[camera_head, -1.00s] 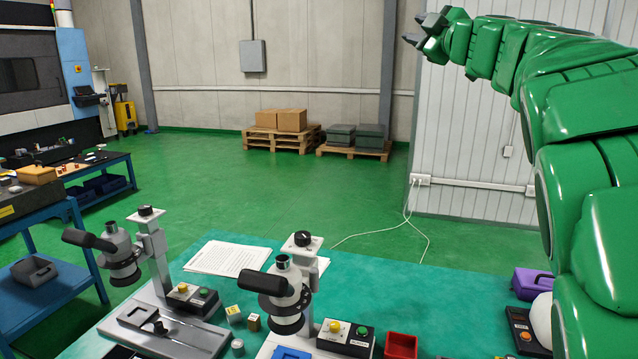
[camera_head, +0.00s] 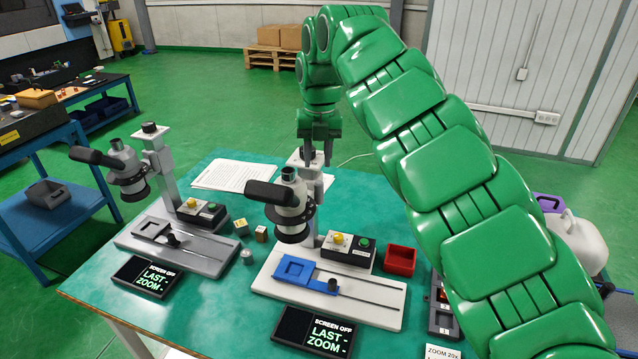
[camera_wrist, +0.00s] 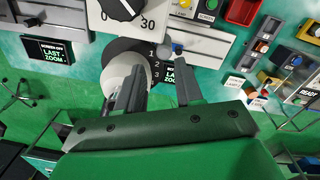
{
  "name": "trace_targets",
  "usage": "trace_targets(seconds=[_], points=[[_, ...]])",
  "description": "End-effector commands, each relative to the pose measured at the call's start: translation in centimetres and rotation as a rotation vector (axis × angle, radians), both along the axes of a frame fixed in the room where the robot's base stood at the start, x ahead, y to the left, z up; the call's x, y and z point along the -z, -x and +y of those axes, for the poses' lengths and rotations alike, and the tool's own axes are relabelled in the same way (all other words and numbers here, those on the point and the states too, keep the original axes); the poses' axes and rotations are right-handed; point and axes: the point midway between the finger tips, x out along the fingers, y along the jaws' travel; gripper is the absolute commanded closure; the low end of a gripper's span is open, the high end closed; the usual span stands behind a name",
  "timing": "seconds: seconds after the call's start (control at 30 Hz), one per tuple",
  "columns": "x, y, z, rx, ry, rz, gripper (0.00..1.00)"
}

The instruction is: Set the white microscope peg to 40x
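The white microscope has a white base (camera_head: 270,285), a pale head (camera_head: 290,203) and a black eyepiece (camera_head: 272,193). My gripper (camera_head: 317,155) is above the top of its column and partly hides it. In the wrist view my gripper (camera_wrist: 158,92) has two dark fingers spread apart with nothing between them. A black knob (camera_wrist: 122,6) with a white pointer shows at the top edge, beyond the fingertips, near the figures 0 and 30. Below it a black ring (camera_wrist: 152,46) carries the figures 1, 2 and 3. I cannot make out a 40x mark.
A grey microscope (camera_head: 130,175) stands to the left. A button box (camera_head: 347,252), a red bin (camera_head: 400,261) and a blue slide carriage (camera_head: 295,270) are around the white one. A screen (camera_head: 312,332) reads "LAST ZOOM -". A card (camera_head: 442,352) reads "ZOOM 20x".

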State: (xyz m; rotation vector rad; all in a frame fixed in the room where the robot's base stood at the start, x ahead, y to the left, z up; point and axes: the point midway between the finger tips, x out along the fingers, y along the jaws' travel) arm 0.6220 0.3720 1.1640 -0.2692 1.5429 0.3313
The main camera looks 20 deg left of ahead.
Motion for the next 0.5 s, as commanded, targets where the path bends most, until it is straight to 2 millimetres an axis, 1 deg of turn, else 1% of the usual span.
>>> trace_targets(seconds=[0.1, 0.27, 0.5], points=[[0.5, 0.2, -0.3, -0.02, 0.038, 0.0, 0.64], [1.2, 0.2, -0.4, -0.02, 0.044, 0.002, 0.64], [3.1, 0.2, -0.5, -0.018, 0.045, -0.002, 0.64]])
